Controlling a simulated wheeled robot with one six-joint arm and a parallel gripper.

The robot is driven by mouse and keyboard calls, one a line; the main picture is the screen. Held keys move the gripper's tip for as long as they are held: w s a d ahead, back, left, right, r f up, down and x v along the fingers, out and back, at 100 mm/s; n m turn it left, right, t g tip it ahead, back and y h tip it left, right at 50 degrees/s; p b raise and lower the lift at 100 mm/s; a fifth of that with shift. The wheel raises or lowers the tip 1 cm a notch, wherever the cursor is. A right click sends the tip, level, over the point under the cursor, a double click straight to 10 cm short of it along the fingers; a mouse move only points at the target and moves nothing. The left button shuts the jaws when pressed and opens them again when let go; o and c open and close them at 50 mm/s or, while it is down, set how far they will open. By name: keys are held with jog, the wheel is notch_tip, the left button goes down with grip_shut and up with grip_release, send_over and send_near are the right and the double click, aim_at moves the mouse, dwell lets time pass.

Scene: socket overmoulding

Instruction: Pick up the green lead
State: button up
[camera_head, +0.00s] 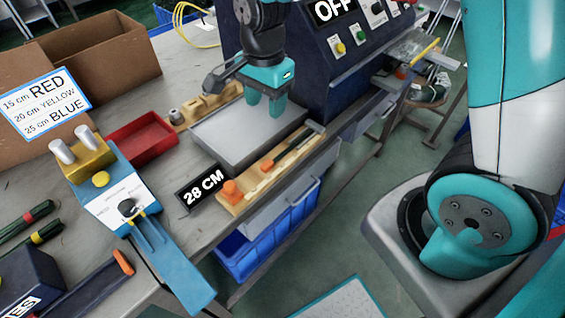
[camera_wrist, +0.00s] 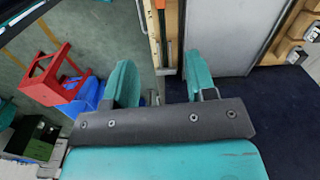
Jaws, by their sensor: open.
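My gripper (camera_head: 265,103) is open and empty, its teal fingers pointing down over the grey plate (camera_head: 225,140) in the head view. In the wrist view my gripper (camera_wrist: 160,92) shows its two fingers apart with nothing between them. I cannot pick out a green lead for certain. Two dark green rods lie at the left edge of the head view, one with a red band (camera_head: 27,220) and one with a yellow band (camera_head: 32,243). They are far to the left of my gripper.
A wooden board (camera_head: 242,201) with orange pieces lies along the bench edge by the "28 CM" display (camera_head: 200,187). A blue press fixture (camera_head: 155,235), red tray (camera_head: 140,138) and cardboard box (camera_head: 100,50) stand left. A control cabinet (camera_head: 335,50) rises behind. A blue bin (camera_head: 270,245) sits below.

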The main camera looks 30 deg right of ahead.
jog(key=m, duration=0.1)
send_over(270, 161)
notch_tip(270, 161, down, 13)
jog(key=shift+f+p, duration=0.15)
jog(key=shift+p, duration=0.15)
jog(key=shift+f+p, duration=0.45)
jog(key=shift+f, duration=2.25)
grip_shut()
